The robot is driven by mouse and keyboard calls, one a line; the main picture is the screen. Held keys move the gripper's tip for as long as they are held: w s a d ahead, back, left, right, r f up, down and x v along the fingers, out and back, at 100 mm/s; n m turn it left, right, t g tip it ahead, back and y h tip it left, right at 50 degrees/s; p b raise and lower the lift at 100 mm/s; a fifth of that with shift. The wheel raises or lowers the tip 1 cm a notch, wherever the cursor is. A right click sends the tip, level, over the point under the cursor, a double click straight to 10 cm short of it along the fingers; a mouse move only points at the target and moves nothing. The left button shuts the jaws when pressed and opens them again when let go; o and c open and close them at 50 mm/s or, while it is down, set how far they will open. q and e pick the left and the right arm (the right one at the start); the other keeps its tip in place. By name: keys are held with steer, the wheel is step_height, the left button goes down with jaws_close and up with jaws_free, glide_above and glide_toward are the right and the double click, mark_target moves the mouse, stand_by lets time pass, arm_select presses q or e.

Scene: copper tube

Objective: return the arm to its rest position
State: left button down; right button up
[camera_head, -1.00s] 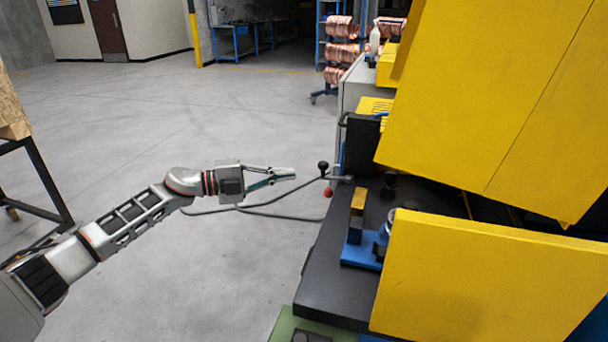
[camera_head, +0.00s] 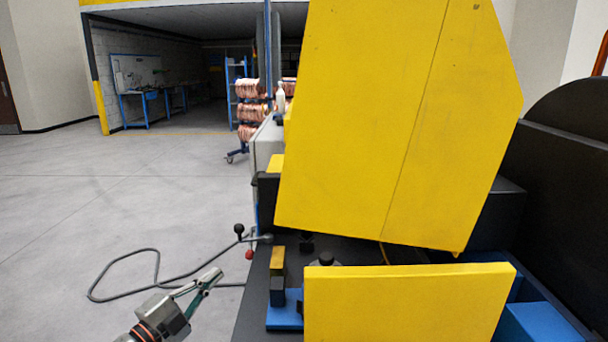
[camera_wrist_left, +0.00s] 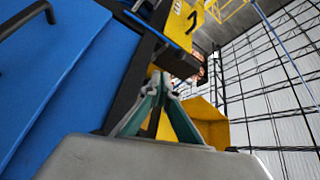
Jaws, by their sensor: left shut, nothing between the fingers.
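My left gripper (camera_head: 208,283) is at the lower left of the head view, beside the machine's dark bed, over the grey floor. Its fingers are shut with nothing between them. In the left wrist view the fingertips (camera_wrist_left: 162,80) meet in front of the machine's blue side (camera_wrist_left: 62,85) and yellow parts. Most of my left arm is below the head view's edge. My right gripper is not in view.
The machine has a large yellow upper guard (camera_head: 385,120) and a lower yellow panel (camera_head: 405,305). A lever with a black knob (camera_head: 239,229) and a red knob (camera_head: 249,254) sticks out near my gripper. A grey cable (camera_head: 120,262) lies on the floor. Open floor is at left.

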arm_select(q)
steer(key=s+a+f+n+g+y, duration=0.2)
steer(key=s+a+f+n+y, duration=0.25)
steer(key=s+f+y, duration=0.35)
steer(key=s+a+f+n+g+y, duration=0.2)
steer(key=s+a+f+n+y, duration=0.2)
steer(key=s+f+n, duration=0.45)
steer(key=s+a+f+g+y, duration=0.1)
steer(key=s+a+f+g, duration=0.15)
steer(key=s, duration=0.75)
steer(key=s+a+f+g+y, duration=0.1)
steer(key=s+a+g, duration=0.3)
steer(key=s, duration=0.6)
steer(key=w+d+f+n+t+h+p, duration=0.1)
steer(key=d+f+t+h, duration=0.1)
steer(key=d, duration=0.6)
steer(key=w+d+f+n+t+h+p, duration=0.1)
steer(key=d+f+t+h+p, duration=0.1)
steer(key=d+f+h, duration=0.3)
steer(key=d+f, duration=0.2)
steer(key=d, duration=0.2)
steer(key=shift+w+n, duration=0.3)
steer(key=shift+w, duration=0.05)
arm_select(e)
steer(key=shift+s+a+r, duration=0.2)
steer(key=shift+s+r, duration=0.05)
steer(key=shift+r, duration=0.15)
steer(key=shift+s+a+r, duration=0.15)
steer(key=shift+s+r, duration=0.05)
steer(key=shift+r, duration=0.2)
